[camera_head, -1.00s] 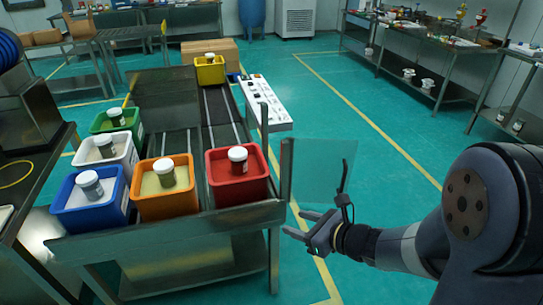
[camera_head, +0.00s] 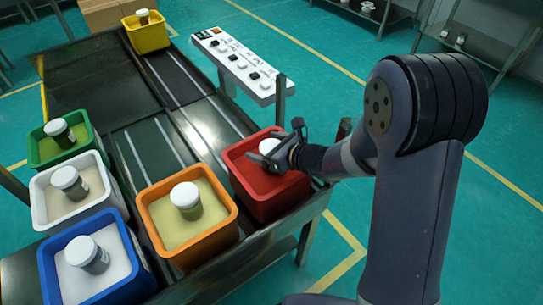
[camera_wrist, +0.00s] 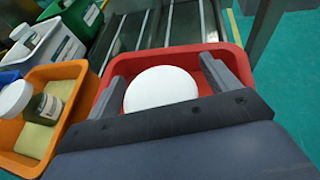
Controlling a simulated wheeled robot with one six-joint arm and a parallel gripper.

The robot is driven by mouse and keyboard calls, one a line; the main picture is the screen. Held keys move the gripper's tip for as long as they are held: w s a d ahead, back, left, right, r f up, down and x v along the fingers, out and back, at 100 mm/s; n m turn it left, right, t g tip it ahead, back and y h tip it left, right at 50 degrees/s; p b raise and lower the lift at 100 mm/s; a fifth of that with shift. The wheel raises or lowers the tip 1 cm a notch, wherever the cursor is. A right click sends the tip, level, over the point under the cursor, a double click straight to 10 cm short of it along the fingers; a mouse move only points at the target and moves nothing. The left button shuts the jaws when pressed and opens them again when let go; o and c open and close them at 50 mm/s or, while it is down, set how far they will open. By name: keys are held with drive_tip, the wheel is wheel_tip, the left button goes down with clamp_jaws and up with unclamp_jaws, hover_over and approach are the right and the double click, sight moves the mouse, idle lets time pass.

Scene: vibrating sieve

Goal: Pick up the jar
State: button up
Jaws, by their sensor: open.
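A jar with a white lid (camera_wrist: 161,88) stands in the red bin (camera_wrist: 208,47). In the wrist view its lid lies between the two fingers of my open gripper (camera_wrist: 164,82). In the head view my gripper (camera_head: 272,149) is over the red bin (camera_head: 270,196), and the jar's white lid (camera_head: 269,146) shows between the fingers. The jar's body is mostly hidden by the gripper. I cannot tell whether the fingers touch the jar.
Other bins, each with a white-lidded jar, stand nearby: orange (camera_head: 230,221), blue (camera_head: 137,271), white (camera_head: 38,207), green (camera_head: 36,160) and yellow (camera_head: 158,46). A white control panel (camera_head: 240,66) and a metal post (camera_head: 280,101) are close behind the red bin.

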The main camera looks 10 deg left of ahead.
drive_tip(key=c, duration=1.1)
